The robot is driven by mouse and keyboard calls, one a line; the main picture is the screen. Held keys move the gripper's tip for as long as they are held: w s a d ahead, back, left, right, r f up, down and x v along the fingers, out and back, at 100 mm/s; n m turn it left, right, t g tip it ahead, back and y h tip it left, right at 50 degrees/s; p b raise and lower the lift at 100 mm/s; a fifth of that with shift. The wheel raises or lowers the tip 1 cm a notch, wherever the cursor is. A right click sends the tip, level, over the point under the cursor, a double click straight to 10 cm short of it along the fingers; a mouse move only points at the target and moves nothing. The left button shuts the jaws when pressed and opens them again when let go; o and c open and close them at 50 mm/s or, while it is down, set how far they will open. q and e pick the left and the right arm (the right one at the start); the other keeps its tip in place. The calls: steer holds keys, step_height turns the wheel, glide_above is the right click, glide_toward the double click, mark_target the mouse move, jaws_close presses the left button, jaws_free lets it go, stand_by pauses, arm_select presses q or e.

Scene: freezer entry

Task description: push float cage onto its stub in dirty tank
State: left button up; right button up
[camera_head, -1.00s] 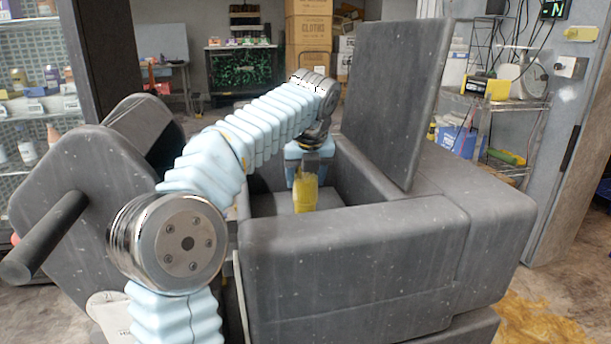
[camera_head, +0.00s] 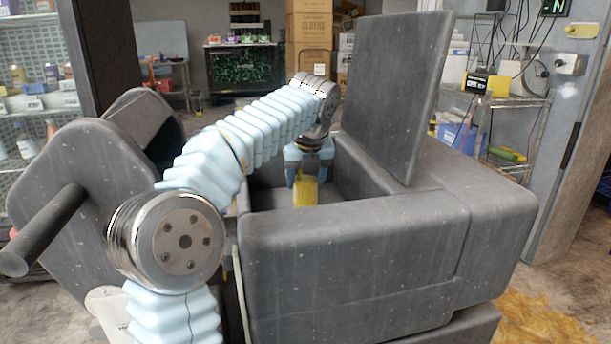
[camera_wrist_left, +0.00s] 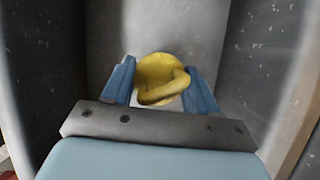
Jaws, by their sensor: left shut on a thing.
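The float cage (camera_head: 305,191) is a yellow piece inside the dark grey tank (camera_head: 350,228), seen from above in the head view. In the left wrist view the float cage (camera_wrist_left: 163,76) has a rounded top with a curved ridge. My left gripper (camera_head: 307,172) reaches down into the tank from above. Its blue fingers, also in the left wrist view (camera_wrist_left: 160,88), are shut on the float cage, one on each side. The stub is not visible, and the underside of the float cage is hidden. My right gripper is not in view.
The tank walls (camera_wrist_left: 258,60) stand close around the gripper. A grey lid panel (camera_head: 395,95) stands upright at the tank's right. A dark bar (camera_head: 42,230) juts out at the left. Shelving (camera_head: 505,140) stands at the back right, and boxes (camera_head: 309,45) are stacked behind.

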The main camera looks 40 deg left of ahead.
arm_select(q)
steer(key=shift+f+b, duration=0.4)
steer(key=shift+f, duration=0.45)
steer(key=o, duration=1.1)
steer(key=shift+o, duration=0.2)
steer(key=p+v, duration=0.1)
steer(key=v, duration=1.3)
steer(key=shift+p, duration=0.35)
